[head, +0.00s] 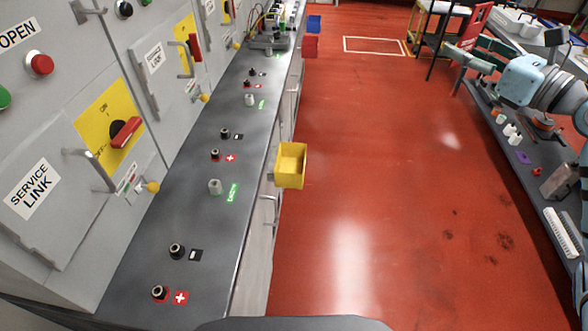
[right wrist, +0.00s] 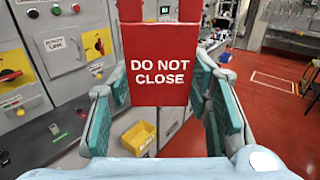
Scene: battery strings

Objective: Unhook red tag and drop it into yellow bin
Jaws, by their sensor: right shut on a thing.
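The red tag reads "DO NOT CLOSE" in the right wrist view (right wrist: 158,62). It also shows at the upper right of the head view (head: 476,22). My right gripper (head: 482,52) has its teal fingers closed on the tag's sides, holding it in the air clear of the cabinets. The yellow bin (head: 290,166) hangs at the edge of the grey counter, left of the gripper in the head view. In the right wrist view the bin (right wrist: 137,139) is below and left of the tag. The bin looks empty. My left gripper is not in view.
The grey counter (head: 200,248) carries several black terminals and runs along cabinets with switches and handles. Blue (head: 314,23) and red bins (head: 310,46) sit farther along its edge. A bench with small items lines the right. The red floor (head: 390,180) between is open.

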